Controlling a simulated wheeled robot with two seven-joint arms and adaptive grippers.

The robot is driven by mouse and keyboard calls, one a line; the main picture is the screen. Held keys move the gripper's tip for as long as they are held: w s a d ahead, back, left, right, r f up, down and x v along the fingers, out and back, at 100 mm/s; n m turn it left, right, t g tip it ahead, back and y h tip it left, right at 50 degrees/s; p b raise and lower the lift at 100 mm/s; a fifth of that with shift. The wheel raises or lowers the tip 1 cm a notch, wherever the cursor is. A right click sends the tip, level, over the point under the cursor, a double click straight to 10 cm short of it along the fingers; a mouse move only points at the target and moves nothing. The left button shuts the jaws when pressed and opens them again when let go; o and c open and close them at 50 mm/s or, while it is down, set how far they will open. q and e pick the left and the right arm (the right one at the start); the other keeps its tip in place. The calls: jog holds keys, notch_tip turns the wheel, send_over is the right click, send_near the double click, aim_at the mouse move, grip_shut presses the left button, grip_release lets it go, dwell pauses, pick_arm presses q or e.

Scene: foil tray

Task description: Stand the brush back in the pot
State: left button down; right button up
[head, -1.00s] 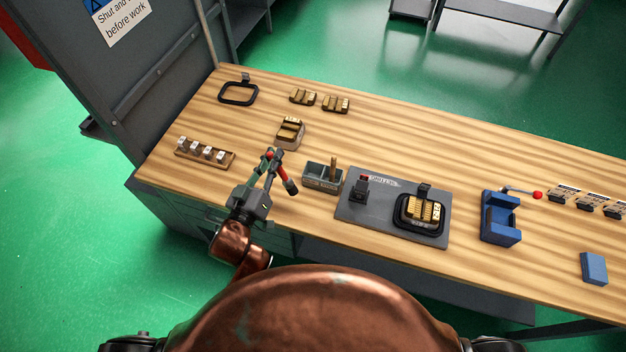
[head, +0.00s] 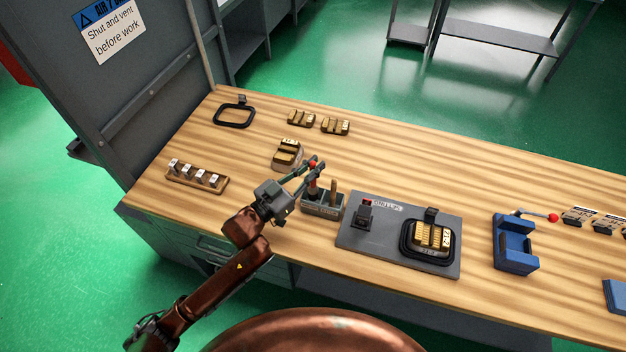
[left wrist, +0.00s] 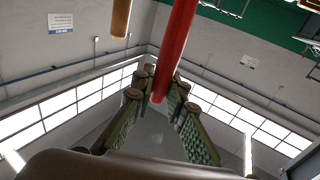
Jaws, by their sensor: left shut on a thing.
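My left gripper (head: 311,172) is shut on a brush (head: 313,186) with a red handle. The brush hangs about upright, its lower part at the left compartment of the pot (head: 320,210), a grey box-like holder. I cannot tell whether its lower end is inside the pot or just above it. In the left wrist view the red handle (left wrist: 176,45) runs between the green-padded fingers (left wrist: 158,100). A wooden-handled tool (head: 333,190) stands in the pot's right compartment; its handle (left wrist: 121,17) also shows in the left wrist view. My right gripper is out of view.
A grey mat (head: 372,245) with a black switch and a tray of brass pieces lies right of the pot. A small block holder (head: 287,155) stands behind the gripper, a wooden rack (head: 196,180) to the left. Blue fixture (head: 513,245) is farther right.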

pick_arm(q)
jog(key=shift+f+b, duration=0.45)
jog(key=shift+f, duration=1.95)
jog(key=c, duration=1.9)
grip_release()
jog(key=shift+c, duration=0.2)
jog(key=shift+s+r, duration=0.1)
jog(key=v, duration=1.2)
jog(key=shift+p, duration=0.35)
